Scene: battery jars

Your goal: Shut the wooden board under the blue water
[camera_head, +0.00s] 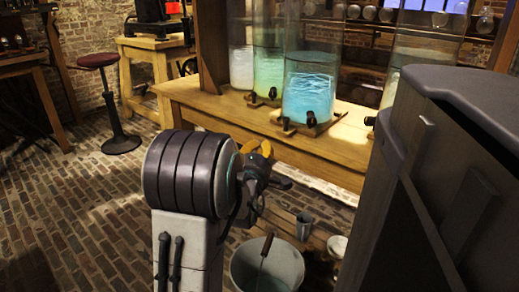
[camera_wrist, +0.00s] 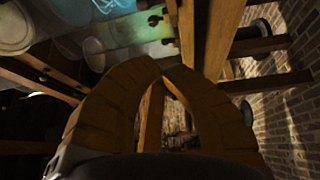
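The blue water (camera_head: 308,97) fills the lower part of a tall clear glass jar with a dark tap, on the wooden bench. Under it a thin wooden board (camera_head: 328,123) sticks out at the front right, with dark knobs near its front. How far it is out is hard to tell. My gripper (camera_head: 258,148) is below and in front of the bench edge, left of the blue jar and apart from the board. In the wrist view its two brown segmented fingers (camera_wrist: 161,68) arch together at their tips, with nothing seen between them. The blue glow (camera_wrist: 100,10) shows at the top.
A pale green jar (camera_head: 268,72) and a whitish jar (camera_head: 241,68) stand left of the blue one; another jar (camera_head: 420,50) stands right. A grey bucket (camera_head: 268,265) stands on the floor below my gripper. A red stool (camera_head: 98,60) is at left. Brick floor between is clear.

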